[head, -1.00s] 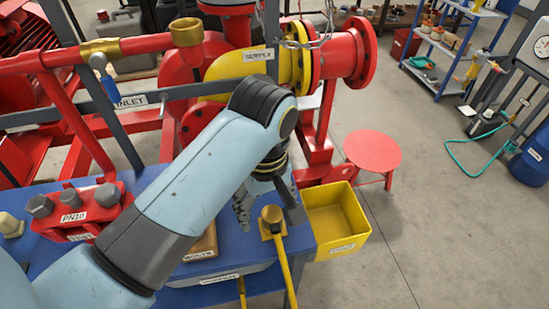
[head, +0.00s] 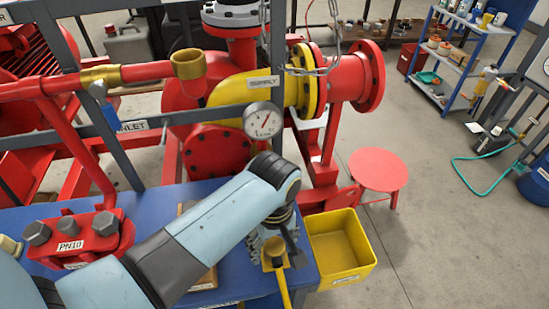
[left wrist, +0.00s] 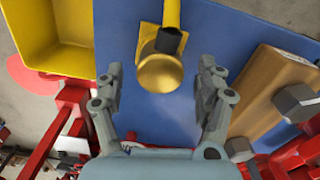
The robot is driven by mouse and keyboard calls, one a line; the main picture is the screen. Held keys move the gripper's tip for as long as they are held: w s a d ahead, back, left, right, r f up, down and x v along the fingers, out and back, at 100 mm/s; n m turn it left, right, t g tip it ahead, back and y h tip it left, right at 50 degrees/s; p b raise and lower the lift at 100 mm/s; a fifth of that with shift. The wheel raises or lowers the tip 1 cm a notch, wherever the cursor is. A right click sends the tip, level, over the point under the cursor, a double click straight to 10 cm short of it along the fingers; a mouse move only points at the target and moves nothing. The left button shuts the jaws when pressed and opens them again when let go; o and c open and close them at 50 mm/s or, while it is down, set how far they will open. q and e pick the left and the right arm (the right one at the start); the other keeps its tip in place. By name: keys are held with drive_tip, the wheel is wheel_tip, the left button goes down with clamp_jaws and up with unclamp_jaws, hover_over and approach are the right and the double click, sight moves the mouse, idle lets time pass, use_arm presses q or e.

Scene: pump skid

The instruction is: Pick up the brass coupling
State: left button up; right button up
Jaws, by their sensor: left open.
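A round brass-coloured piece (head: 272,245), which looks like the brass coupling, sits by a yellow square plate at the right end of the blue bench (head: 210,187). In the left wrist view the piece (left wrist: 160,73) shows a rounded brass end, with a black part and a yellow bar behind it. My left gripper (head: 272,240) is open above the bench, with its fingers on either side of the piece. In the left wrist view the gripper's fingers (left wrist: 161,68) show clear gaps to it. My right gripper is not in view.
A yellow bin (head: 338,248) hangs at the bench's right end. A red PN10 block (head: 75,240) stands at left. Red pipework with a brass fitting (head: 188,64) and gauge (head: 262,121) rises behind.

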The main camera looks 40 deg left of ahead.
use_arm(q)
drive_tip(key=shift+f, duration=0.6)
drive_tip(key=c, duration=1.4)
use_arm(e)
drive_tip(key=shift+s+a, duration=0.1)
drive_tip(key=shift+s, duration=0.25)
use_arm(q)
drive_tip(key=shift+w+r, duration=0.1)
